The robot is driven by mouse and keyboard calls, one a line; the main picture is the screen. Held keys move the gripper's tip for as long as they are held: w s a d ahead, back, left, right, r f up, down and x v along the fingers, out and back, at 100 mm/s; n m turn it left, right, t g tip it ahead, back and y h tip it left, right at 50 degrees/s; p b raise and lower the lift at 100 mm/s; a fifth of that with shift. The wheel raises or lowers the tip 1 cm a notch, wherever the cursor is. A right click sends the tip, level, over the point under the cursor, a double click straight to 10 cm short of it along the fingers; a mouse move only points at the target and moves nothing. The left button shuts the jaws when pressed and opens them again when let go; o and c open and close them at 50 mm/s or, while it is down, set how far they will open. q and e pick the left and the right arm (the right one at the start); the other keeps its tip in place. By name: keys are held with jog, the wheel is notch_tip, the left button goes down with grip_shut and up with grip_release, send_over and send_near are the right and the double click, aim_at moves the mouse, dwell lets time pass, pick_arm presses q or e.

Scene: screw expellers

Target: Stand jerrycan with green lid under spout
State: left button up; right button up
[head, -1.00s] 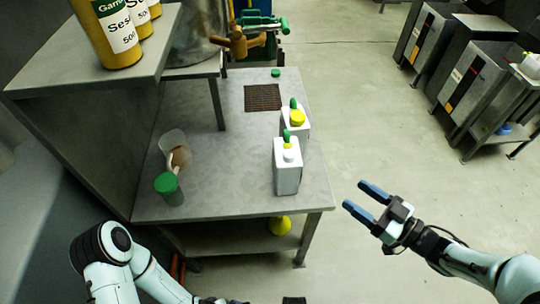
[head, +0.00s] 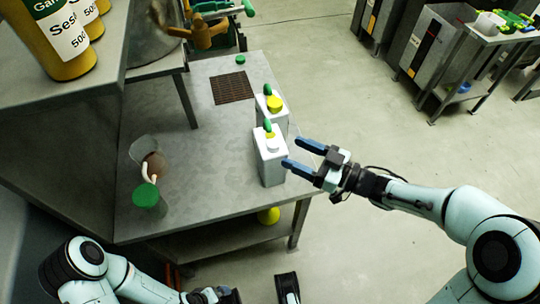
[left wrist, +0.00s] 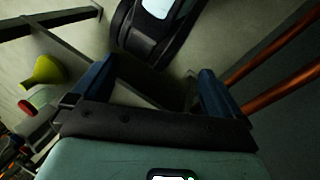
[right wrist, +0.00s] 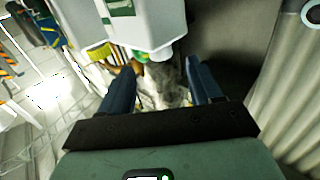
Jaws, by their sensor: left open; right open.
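Two white jerrycans stand upright on the metal table (head: 205,185). The nearer jerrycan (head: 270,168) shows a white cap with green and yellow pieces behind it; the farther jerrycan (head: 281,119) shows a yellow cap and a green piece. I cannot tell which has the green lid. The brownish spout (head: 207,38) is on the machine at the back, near a dark grate (head: 233,88) in the table. My right gripper (head: 299,153) is open, its fingers just right of the nearer jerrycan, which shows in the right wrist view (right wrist: 150,25). My left gripper (left wrist: 153,75) is open and empty, low before the table.
A green-lidded container (head: 146,197) and a clear scoop or jug (head: 147,157) are at the table's left. A loose green cap (head: 240,60) lies near the grate. A yellow funnel (head: 268,215) is on the lower shelf. Yellow bottles (head: 62,40) stand on the upper left shelf.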

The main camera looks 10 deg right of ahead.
aim_at(279, 146)
jog(key=b+x, duration=0.1)
jog(key=x, duration=0.4)
jog(key=shift+w+a, duration=0.1)
jog(key=shift+a, duration=0.05)
pick_arm(q)
jog(key=shift+w+a+f+t, duration=0.15)
jog(key=shift+w+a+f, duration=0.15)
jog(key=shift+w, duration=0.2)
jog(key=shift+w+a+f+t, duration=0.15)
jog(key=shift+w+a+f, duration=0.05)
jog(key=shift+w+f, duration=0.25)
pick_arm(e)
jog(key=shift+r, duration=0.1)
grip_shut()
